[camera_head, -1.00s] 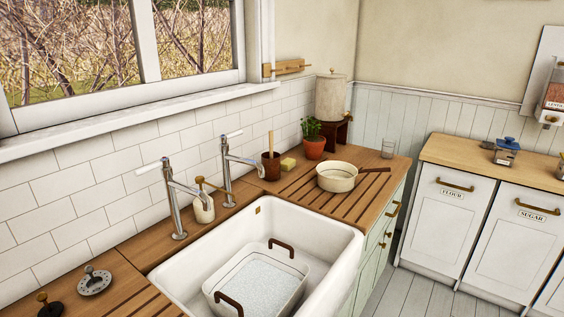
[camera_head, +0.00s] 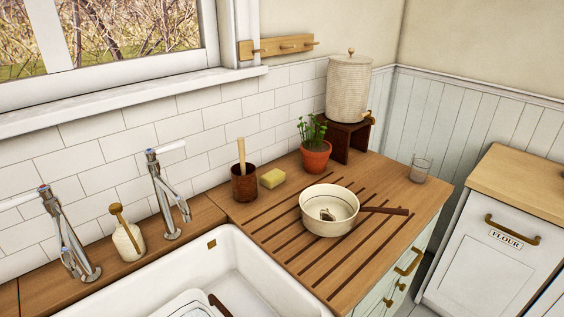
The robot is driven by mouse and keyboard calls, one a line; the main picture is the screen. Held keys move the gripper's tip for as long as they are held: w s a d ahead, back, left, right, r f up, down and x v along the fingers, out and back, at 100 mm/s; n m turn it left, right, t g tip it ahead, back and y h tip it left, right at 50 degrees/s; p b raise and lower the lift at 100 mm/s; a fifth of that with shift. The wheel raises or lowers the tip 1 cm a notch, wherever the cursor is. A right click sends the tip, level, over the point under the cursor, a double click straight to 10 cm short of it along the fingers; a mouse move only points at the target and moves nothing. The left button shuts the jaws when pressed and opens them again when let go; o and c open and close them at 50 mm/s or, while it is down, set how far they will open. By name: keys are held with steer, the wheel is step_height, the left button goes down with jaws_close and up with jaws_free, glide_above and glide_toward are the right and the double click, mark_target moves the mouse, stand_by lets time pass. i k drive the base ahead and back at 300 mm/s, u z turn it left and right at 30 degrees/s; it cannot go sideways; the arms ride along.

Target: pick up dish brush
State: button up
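A light wooden handle (camera_head: 241,151), which looks like that of the dish brush, stands upright in a dark brown cup (camera_head: 244,187) on the wooden counter against the tiled wall. The cup hides the lower part, so I cannot see any bristles. A yellow sponge (camera_head: 272,179) lies just right of the cup. My gripper is not in view.
A cream pan (camera_head: 329,222) with a wooden handle sits on the grooved drainboard. A potted plant (camera_head: 316,155), a glass (camera_head: 420,169) and a lidded crock (camera_head: 348,88) stand behind. Taps (camera_head: 166,198) and a soap bottle (camera_head: 128,240) flank the white sink (camera_head: 275,268) at left.

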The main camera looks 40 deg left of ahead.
mark_target(241, 140)
steer(key=i, duration=1.4)
steer(key=u, duration=4.6)
